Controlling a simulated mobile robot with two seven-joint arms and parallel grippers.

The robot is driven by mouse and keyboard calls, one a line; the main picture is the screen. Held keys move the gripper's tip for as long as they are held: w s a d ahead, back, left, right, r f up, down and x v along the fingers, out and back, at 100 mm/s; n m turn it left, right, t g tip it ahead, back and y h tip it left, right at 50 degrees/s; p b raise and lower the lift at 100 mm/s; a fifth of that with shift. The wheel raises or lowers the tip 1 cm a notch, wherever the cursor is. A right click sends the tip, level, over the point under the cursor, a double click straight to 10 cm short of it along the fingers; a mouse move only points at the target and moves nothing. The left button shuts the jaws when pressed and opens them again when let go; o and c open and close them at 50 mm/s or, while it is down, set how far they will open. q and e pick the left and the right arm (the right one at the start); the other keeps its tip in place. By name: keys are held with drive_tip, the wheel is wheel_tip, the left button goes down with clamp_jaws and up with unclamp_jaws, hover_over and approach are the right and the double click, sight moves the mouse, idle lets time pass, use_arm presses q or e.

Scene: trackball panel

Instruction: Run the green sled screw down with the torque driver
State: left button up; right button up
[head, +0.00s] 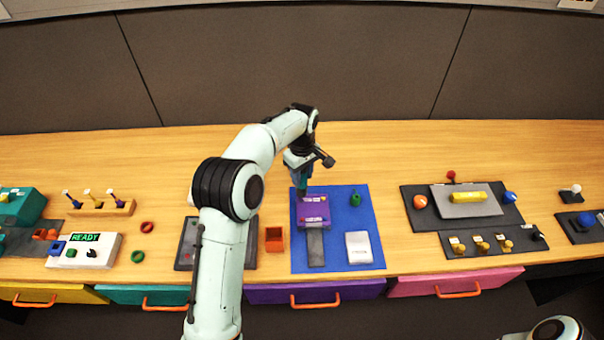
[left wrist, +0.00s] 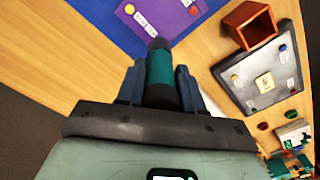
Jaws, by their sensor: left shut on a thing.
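My left gripper (head: 302,178) is shut on the torque driver, a dark tool with a teal band (left wrist: 161,75) that shows between the fingers in the left wrist view. The driver's teal part also shows in the head view (head: 301,185). The gripper is over the back left edge of the blue mat (head: 340,222), near the purple sled (head: 313,213). The sled's plate (left wrist: 160,14) has light labels and small coloured dots. I cannot make out a green screw on it; the arm and tool may hide it. My right gripper is out of view.
A green piece (head: 355,199) and a white box (head: 358,247) are on the mat. An orange open box (head: 274,239) stands left of it, beside a grey panel (head: 250,255) partly hidden by my arm. A dark board (head: 428,222) lies to the right. The table behind is clear.

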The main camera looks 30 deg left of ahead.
use_arm(q)
drive_tip(key=shift+s+d+f, duration=0.1)
drive_tip(key=shift+s+f, duration=0.05)
drive_tip(key=shift+f, duration=0.05)
idle(0.3)
drive_tip(key=r, duration=0.1)
drive_tip(key=r+p, duration=0.1)
drive_tip(key=r, duration=0.2)
drive_tip(key=shift+w+r, duration=0.15)
drive_tip(key=shift+w, duration=0.1)
drive_tip(key=shift+s+r, duration=0.15)
drive_tip(key=shift+r, duration=0.85)
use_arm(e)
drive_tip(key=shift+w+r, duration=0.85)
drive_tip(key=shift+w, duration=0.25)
use_arm(q)
drive_tip(key=shift+f, duration=0.1)
